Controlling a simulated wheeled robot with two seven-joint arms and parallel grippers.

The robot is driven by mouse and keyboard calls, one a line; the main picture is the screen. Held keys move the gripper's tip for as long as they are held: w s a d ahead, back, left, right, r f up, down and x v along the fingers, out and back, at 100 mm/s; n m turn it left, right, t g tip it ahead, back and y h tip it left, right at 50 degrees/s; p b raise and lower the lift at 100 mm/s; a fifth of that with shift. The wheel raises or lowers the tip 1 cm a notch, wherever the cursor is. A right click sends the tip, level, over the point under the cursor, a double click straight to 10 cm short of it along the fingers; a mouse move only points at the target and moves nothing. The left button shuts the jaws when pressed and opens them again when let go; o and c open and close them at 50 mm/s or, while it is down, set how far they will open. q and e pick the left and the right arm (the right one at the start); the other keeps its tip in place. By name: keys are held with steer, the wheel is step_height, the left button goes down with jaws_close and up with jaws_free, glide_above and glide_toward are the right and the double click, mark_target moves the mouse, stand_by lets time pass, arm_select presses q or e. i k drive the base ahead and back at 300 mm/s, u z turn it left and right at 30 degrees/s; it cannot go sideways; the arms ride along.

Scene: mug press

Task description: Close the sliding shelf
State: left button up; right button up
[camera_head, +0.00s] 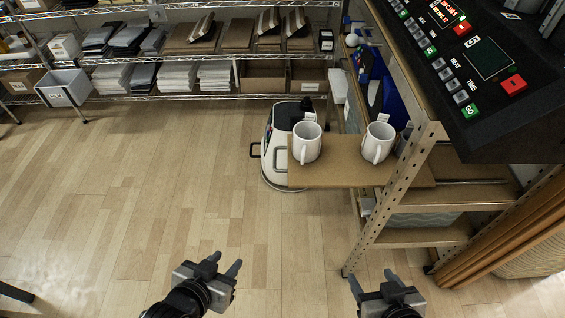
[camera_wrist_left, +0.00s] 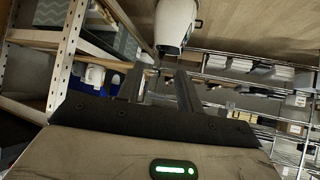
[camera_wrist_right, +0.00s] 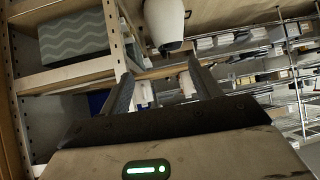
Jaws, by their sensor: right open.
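The sliding shelf (camera_head: 340,173) is a brown board pulled out to the left from the metal rack at mid right. My left gripper (camera_head: 224,264) is open and empty, low in the head view, in front of and left of the shelf. My right gripper (camera_head: 373,281) is open and empty, below the shelf in the picture. Neither gripper touches the shelf.
The rack's perforated post (camera_head: 392,200) stands just beyond my right gripper. A white and black bin-like machine (camera_head: 281,140) stands on the floor behind the shelf's outer end. A black control panel (camera_head: 480,70) is above at right. The wooden floor (camera_head: 150,190) at left is clear.

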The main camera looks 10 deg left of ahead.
mark_target(340, 162)
steer(key=k, duration=0.5)
steer(key=u, duration=0.85)
steer(key=i, duration=0.75)
steer(key=z, duration=1.2)
steer(key=i, duration=0.5)
steer(key=u, duration=0.05)
